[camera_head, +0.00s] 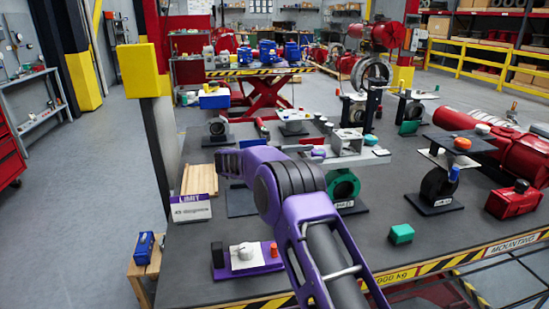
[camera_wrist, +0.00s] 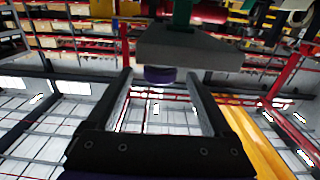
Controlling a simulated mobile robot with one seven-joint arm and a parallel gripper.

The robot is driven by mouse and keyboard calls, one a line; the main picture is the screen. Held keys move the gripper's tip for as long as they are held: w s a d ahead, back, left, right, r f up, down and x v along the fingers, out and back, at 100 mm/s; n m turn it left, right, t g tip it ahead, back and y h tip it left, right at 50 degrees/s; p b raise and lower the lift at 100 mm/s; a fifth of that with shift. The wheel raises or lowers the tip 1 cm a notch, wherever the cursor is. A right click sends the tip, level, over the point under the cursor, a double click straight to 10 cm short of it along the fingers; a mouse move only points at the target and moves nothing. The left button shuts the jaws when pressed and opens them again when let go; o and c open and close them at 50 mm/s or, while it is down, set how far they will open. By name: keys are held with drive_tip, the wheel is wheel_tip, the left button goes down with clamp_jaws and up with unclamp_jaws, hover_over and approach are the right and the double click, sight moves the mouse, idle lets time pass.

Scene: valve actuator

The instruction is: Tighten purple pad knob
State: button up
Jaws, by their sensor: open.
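My gripper (camera_wrist: 158,76) is open and empty in the wrist view, with a dark finger on each side. A short purple knob (camera_wrist: 160,74) shows between the fingertips. It sits against a grey plate (camera_wrist: 198,48) with a green part behind it; contact with the fingers cannot be told. The wrist picture looks upside down. A small purple part (camera_head: 318,152) shows beside a silver plate (camera_head: 374,157) above a green ring valve (camera_head: 343,188). My arm hides the gripper there.
The dark table (camera_head: 345,245) holds several valve stands. A green block (camera_head: 401,233) and a red box (camera_head: 513,200) lie at the right. A "LIMIT" sign (camera_head: 190,208) and wooden slats (camera_head: 199,179) are at the left. A yellow-capped post (camera_head: 140,72) rises behind.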

drive_tip(key=s+a, duration=0.2)
drive_tip(key=a, duration=1.2)
drive_tip(key=shift+s, duration=0.35)
